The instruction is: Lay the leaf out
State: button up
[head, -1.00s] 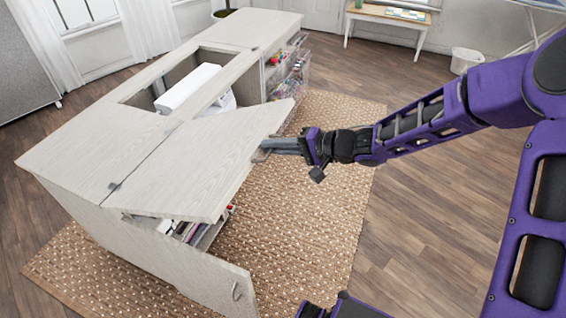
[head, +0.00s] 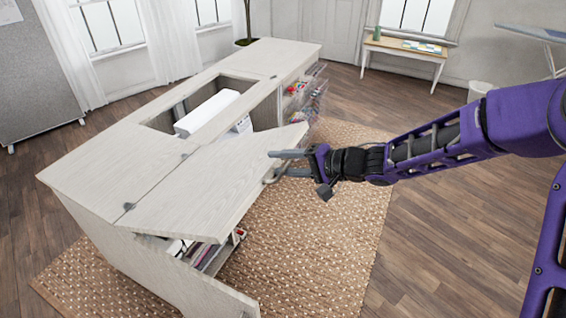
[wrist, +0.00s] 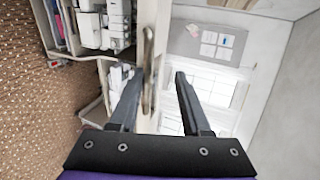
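The leaf (head: 215,185) is a pale wood-grain panel hinged along the cabinet top. My gripper (head: 278,163) is at that edge, open, with one finger above the leaf and one below. In the wrist view, the leaf's edge and its handle (wrist: 149,70) lie between the spread fingers (wrist: 158,82). I see a gap between the right finger and the panel; contact at the left finger is unclear.
The pale sewing cabinet (head: 105,155) holds a white sewing machine (head: 207,112) in its top opening. A cabinet door (head: 215,292) stands open beneath the leaf, with shelves of supplies behind it. A woven rug (head: 315,235) covers the floor in front. A small table (head: 405,50) stands far back.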

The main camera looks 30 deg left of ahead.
jog(key=shift+r, duration=0.1)
jog(key=v, duration=1.7)
jog(key=shift+d, duration=0.25)
jog(key=shift+w, duration=0.2)
